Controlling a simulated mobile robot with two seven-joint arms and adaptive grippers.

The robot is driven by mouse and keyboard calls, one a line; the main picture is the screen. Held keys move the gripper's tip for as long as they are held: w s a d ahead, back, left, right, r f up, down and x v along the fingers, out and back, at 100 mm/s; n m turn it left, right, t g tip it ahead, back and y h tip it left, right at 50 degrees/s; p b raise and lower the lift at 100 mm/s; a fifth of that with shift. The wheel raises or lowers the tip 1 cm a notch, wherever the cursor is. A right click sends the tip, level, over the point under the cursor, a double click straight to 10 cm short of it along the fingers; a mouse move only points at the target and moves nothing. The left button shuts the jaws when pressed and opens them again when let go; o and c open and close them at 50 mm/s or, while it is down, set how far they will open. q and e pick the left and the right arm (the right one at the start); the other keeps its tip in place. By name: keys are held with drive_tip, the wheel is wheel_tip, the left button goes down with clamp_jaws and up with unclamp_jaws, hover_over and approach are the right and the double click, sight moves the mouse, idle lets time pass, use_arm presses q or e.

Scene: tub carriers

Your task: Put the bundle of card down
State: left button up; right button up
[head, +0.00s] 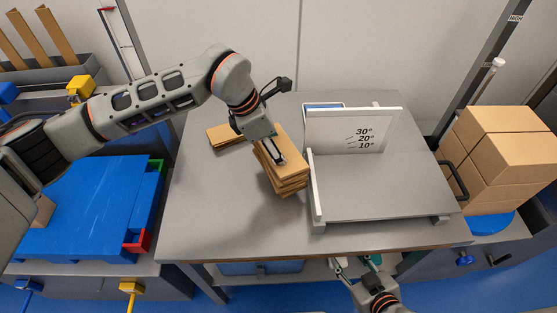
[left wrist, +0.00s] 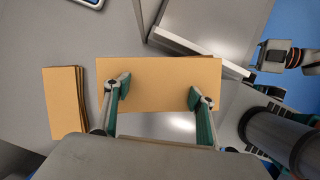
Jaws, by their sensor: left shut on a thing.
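A bundle of brown card (head: 287,180) is in my left gripper (head: 270,152), over the middle of the grey table (head: 225,230). A dark shadow on the table beside the bundle suggests it is held above the surface; the gap is not clear. In the left wrist view the bundle (left wrist: 160,72) lies across between the two green-padded fingers, which are shut on it. A second, flat stack of card (head: 226,136) lies on the table to the left; it also shows in the left wrist view (left wrist: 62,105). My right gripper (head: 357,266) is empty at the table's front edge, its fingers apart.
A grey angled stand (head: 375,200) with an upright panel marked in degrees stands right of the bundle, close to it. A tablet-like item (head: 322,105) lies behind. Brown boxes (head: 500,150) are stacked at right; a blue pallet (head: 90,205) is at left. The table's front left is clear.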

use_arm(q)
drive_tip(key=shift+f, duration=2.2)
drive_tip(key=shift+f, duration=0.1)
drive_tip(key=shift+f, duration=0.1)
drive_tip(key=o, duration=1.2)
